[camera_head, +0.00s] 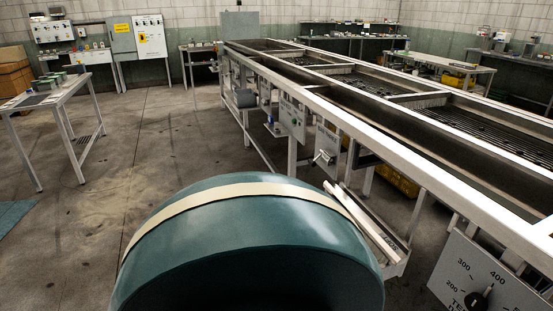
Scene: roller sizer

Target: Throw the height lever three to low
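The long roller sizer (400,154) runs from the back centre to the right edge. A small plate on its near side carries a light lever or crank handle (323,157). Farther along that side is another panel with small controls (292,116). I cannot read a number on either, so I cannot tell which is height lever three or how it is set. Neither of my grippers is in view.
A large teal rounded body with a cream band (245,190) fills the bottom centre and hides the floor there. A pale sloping chute (372,228) sits beside it. A table (62,96) stands at left. The floor between table and sizer is clear.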

